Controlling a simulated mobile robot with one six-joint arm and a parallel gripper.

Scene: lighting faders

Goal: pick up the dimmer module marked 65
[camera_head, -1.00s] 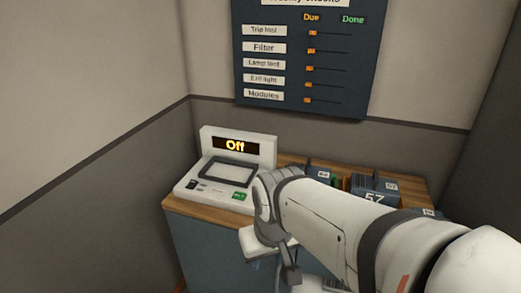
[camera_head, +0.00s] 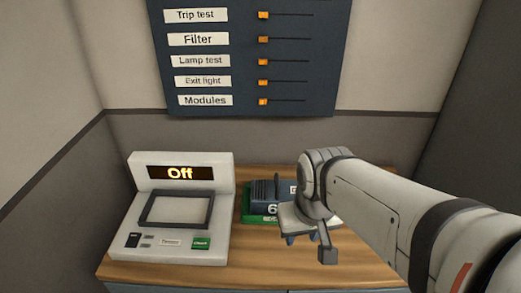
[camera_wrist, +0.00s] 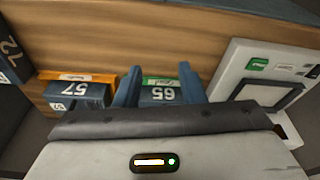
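The dimmer module marked 65 (camera_wrist: 160,96) is a dark blue block on a green-labelled base. In the head view the module (camera_head: 262,190) stands on the wooden counter right of the console, partly hidden by my arm; only a "6" of its number shows. My gripper (camera_head: 302,240) is over the counter in front of it. In the wrist view my gripper (camera_wrist: 160,84) is open, with one blue finger on each side of module 65 in the picture. Whether the fingers are level with it or above it I cannot tell. Nothing is held.
A module marked 57 (camera_wrist: 78,92) on an orange base sits beside it, and a block marked 72 (camera_wrist: 10,62) is at the far left in the wrist view. A white console (camera_head: 183,210) reading "Off" stands left. A checks board (camera_head: 285,60) hangs behind. The counter front (camera_head: 190,272) is clear.

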